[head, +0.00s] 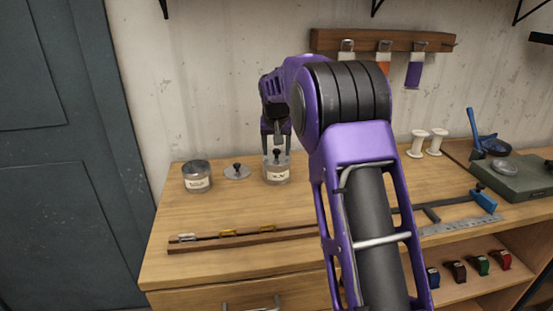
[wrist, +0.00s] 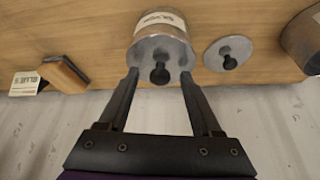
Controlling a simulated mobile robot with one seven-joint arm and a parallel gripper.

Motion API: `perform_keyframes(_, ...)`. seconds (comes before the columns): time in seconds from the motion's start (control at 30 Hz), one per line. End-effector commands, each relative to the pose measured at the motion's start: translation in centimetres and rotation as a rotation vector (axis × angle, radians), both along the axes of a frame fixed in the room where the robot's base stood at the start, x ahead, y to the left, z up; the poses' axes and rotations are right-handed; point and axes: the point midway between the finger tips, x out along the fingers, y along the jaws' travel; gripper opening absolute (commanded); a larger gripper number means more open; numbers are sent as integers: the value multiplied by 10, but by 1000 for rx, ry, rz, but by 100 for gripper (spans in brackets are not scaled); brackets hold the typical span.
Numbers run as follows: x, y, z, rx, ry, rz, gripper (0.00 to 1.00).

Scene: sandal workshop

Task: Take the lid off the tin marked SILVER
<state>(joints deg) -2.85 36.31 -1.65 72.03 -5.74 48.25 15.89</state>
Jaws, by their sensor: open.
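A silvery tin (head: 277,175) with a pale label stands on the bench, with a grey lid and black knob on top. In the wrist view this tin (wrist: 160,28) shows its label at an angle; the print is too small to read surely. Its lid (wrist: 148,50) is on, the knob (wrist: 160,75) pointing toward my gripper. My gripper (head: 276,148) is open above the tin, its fingertips either side of the knob. I cannot tell whether they touch the lid. Nothing is held.
A loose lid with a black knob (head: 237,172) lies left of the tin, and a second labelled tin (head: 197,178) stands further left. A wooden rack (head: 240,240) lies along the front. A wooden block (wrist: 66,74) with a card shows in the wrist view.

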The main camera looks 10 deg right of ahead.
Motion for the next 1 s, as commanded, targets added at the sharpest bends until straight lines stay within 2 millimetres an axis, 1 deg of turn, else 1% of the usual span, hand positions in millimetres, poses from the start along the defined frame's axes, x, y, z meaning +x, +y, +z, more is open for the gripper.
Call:
perform_keyframes(0.13, 0, 0, 1, 0, 0, 0, 66)
perform_keyframes(0.17, 0, 0, 1, 0, 0, 0, 62)
perform_keyframes(0.3, 0, 0, 1, 0, 0, 0, 37)
perform_keyframes(0.47, 0, 0, 1, 0, 0, 0, 8)
perform_keyframes(0.5, 0, 0, 1, 0, 0, 0, 1)
perform_keyframes(0.87, 0, 0, 2, 0, 0, 0, 0)
perform_keyframes(0.97, 0, 0, 10, 0, -1, 0, 0)
perform_keyframes(1.0, 0, 0, 16, 0, -2, 0, 0)
